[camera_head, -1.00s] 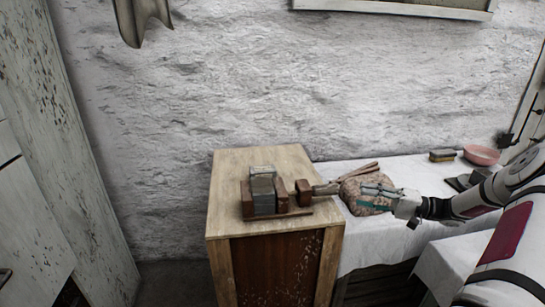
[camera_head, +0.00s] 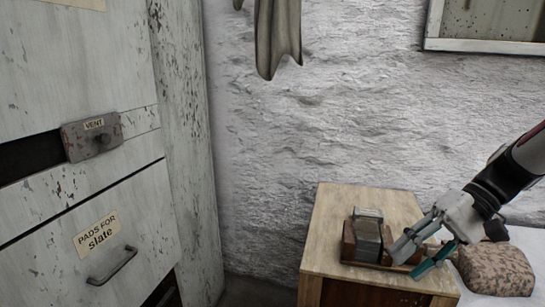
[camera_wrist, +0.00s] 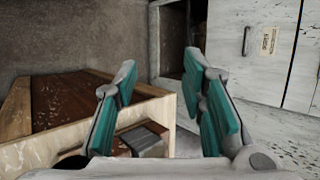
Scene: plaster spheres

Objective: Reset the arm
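My gripper (camera_head: 407,264) is open and tilted down to the left, in front of the right edge of the wooden cabinet (camera_head: 330,215) in the head view. In the wrist view my gripper's (camera_wrist: 160,82) two teal-padded fingers stand wide apart with nothing between their tips. A grey block (camera_head: 368,240) and brown blocks (camera_head: 348,240) sit on a small board on the cabinet top. My gripper covers the right part of this group. Whether it touches any block cannot be told.
A speckled bundle (camera_head: 495,268) lies right of the cabinet, below my arm. A tall white cabinet (camera_head: 130,220) with labelled drawers stands at the left, and also in the wrist view (camera_wrist: 262,50). Cloth hangs on the rough white wall above.

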